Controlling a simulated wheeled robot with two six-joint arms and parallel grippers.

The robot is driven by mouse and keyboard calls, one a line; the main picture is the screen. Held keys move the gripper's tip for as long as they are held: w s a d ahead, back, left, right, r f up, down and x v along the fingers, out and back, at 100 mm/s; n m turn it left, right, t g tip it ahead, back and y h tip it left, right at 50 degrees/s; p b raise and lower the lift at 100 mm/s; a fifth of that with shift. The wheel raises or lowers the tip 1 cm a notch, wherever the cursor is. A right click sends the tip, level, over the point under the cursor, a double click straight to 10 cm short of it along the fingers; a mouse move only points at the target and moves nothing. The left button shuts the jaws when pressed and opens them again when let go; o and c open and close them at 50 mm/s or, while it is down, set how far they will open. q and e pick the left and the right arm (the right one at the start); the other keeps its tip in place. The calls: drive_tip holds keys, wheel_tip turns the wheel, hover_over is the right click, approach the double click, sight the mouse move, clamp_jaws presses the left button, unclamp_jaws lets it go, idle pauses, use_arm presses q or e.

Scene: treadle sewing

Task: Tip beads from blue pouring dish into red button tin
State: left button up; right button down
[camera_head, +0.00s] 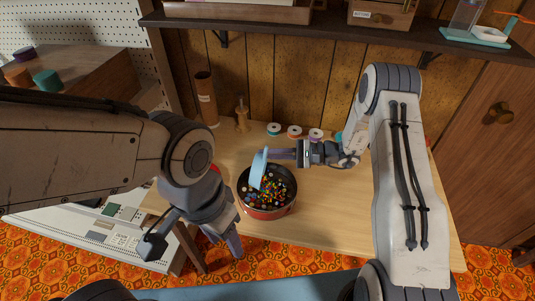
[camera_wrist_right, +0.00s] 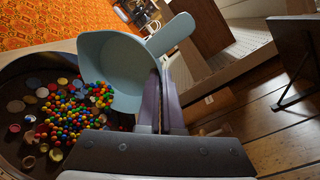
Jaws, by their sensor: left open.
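The light blue pouring dish (camera_head: 259,169) is tipped steeply over the red button tin (camera_head: 268,213). My right gripper (camera_head: 274,154) is shut on the dish, and its fingers pinch it by the handle side in the right wrist view (camera_wrist_right: 163,98). That view shows the dish (camera_wrist_right: 112,62) with its mouth turned down toward the tin. Many coloured beads (camera_wrist_right: 72,118) lie in the tin among larger buttons, and some are close to the dish's lip. My left gripper (camera_head: 192,246) is open and empty, left of the tin and near the table's front edge.
The tin stands on a light wooden table (camera_head: 340,205) with clear room to its right. Several thread spools (camera_head: 295,131), a wooden peg (camera_head: 242,114) and a brown cylinder (camera_head: 206,98) stand along the back. A dark shelf (camera_head: 300,34) runs above.

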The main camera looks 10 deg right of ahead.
drive_tip(key=shift+s+d+y+b, duration=0.1)
drive_tip(key=shift+d+y+b, duration=0.15)
drive_tip(key=shift+b, duration=0.2)
idle(0.4)
idle(1.6)
drive_tip(key=shift+r, duration=0.15)
drive_tip(key=shift+f, duration=0.2)
drive_tip(key=shift+s+d+f+y+b, duration=0.1)
drive_tip(key=shift+d+y+b, duration=0.3)
drive_tip(key=shift+b, duration=0.55)
idle(0.9)
drive_tip(key=shift+a, duration=0.1)
idle(1.6)
